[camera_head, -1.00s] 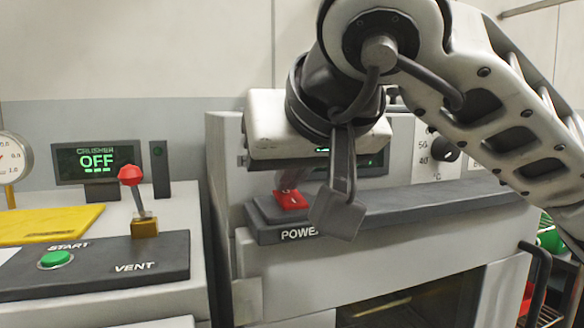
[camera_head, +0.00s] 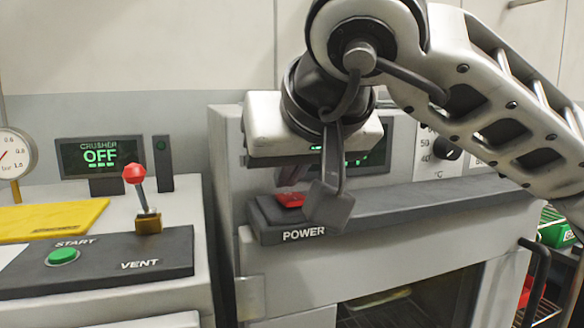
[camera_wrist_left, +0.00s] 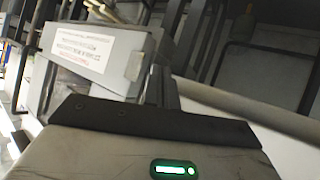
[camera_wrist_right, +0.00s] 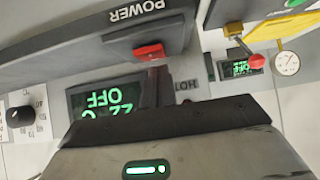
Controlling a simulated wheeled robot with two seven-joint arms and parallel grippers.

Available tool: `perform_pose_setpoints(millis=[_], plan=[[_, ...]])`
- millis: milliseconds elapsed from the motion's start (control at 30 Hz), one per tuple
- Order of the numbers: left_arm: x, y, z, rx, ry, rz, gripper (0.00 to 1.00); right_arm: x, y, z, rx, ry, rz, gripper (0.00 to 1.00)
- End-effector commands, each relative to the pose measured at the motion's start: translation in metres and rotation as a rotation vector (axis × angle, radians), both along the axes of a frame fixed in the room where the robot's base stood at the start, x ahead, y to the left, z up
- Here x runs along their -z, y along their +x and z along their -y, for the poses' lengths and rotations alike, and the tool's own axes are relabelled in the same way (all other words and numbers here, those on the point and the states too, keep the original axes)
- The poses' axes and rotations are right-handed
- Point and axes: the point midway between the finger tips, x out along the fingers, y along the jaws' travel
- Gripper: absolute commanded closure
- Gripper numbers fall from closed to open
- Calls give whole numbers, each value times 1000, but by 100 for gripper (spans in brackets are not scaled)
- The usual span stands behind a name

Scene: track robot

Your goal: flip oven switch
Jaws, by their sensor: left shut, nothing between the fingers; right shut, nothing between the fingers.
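The oven's red power switch (camera_head: 291,200) sits on a dark ledge marked POWER on the oven front. It shows larger in the right wrist view (camera_wrist_right: 148,52). My right gripper (camera_head: 291,177) is shut and empty, pointing down with its fingertips just at the switch; whether they touch it I cannot tell. A dark paddle-shaped part of my arm hides the ledge just right of the switch. The oven display (camera_wrist_right: 98,102) reads OFF in the right wrist view. My left gripper (camera_wrist_left: 160,86) is shut and empty, seen only in the left wrist view.
Left of the oven stands a crusher panel with an OFF display (camera_head: 99,157), a red-knobbed lever (camera_head: 136,173) and a green START button (camera_head: 63,256). The oven door handle (camera_head: 537,280) sticks out at right. A labelled white box (camera_wrist_left: 95,55) is near my left gripper.

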Motion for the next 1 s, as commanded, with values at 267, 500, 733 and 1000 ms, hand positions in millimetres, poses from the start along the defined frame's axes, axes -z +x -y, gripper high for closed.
perform_pose_setpoints(millis=[267, 500, 733, 1000], plan=[[-7, 1, 0, 0, -2, 8, 100, -1, 4, -2, -1, -2, 1, 100], [-7, 1, 0, 1, 1, 10, 100, -1, 4, -2, -1, -1, 1, 100], [-21, -3, -5, 11, 55, -19, 100, -45, 7, 0, 6, 0, 2, 100], [-8, -2, -6, 17, 68, -24, 100, -87, -26, 11, 7, 1, 6, 100]])
